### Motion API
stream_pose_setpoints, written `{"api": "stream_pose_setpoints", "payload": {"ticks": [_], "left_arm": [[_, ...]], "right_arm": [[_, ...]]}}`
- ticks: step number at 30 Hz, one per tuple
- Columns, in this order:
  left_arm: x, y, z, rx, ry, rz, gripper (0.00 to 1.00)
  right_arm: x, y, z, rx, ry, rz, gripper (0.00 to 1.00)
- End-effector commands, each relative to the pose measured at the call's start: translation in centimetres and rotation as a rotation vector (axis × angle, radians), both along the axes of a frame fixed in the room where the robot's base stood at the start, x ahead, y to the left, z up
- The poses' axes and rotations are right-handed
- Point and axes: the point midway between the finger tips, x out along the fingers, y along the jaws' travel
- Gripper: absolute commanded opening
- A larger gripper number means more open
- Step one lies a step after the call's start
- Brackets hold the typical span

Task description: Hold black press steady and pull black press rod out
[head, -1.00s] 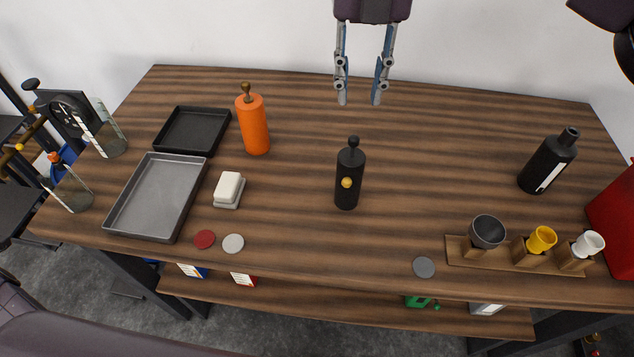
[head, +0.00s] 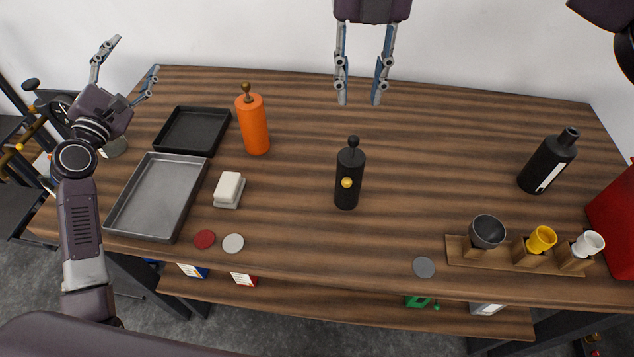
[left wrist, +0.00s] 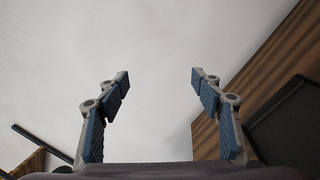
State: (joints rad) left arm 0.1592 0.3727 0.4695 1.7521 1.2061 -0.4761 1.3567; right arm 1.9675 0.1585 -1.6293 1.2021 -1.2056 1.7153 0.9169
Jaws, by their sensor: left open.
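The black press (head: 347,187) stands upright near the middle of the table in the head view. Its black rod (head: 352,147) sticks up from the top with a round knob, and a yellow round part (head: 347,183) is on its front. My left gripper (head: 138,62) is open and empty over the table's far left corner, well away from the press. It also shows open in the left wrist view (left wrist: 160,85), facing the pale wall.
An orange bottle-shaped press (head: 254,127) stands left of the black one. Trays (head: 143,210) lie at the left, beside a white block (head: 229,187). A black bottle (head: 547,162) and a cup rack (head: 510,258) are at the right. The table around the black press is clear.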

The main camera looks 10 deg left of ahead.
Motion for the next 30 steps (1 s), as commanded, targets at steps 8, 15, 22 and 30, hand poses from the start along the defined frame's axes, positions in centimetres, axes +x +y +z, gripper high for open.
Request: {"api": "stream_pose_setpoints", "payload": {"ticks": [8,15,22,30], "left_arm": [[-0.5,-16.5,-2.4,-0.228,0.078,-0.413,0.60],[-5.3,-28.8,-8.2,-0.480,0.261,-0.688,0.60],[-11.6,-37.3,-13.1,-0.720,0.458,-0.848,0.60],[-15.4,-41.5,-15.1,-0.858,0.571,-0.919,0.60]], "right_arm": [[0.0,0.0,0.0,0.000,0.000,0.000,0.29],[0.0,0.0,0.0,0.000,0.000,0.000,0.29],[0.0,0.0,0.0,0.000,0.000,0.000,0.29],[0.0,0.0,0.0,0.000,0.000,0.000,0.29]]}}
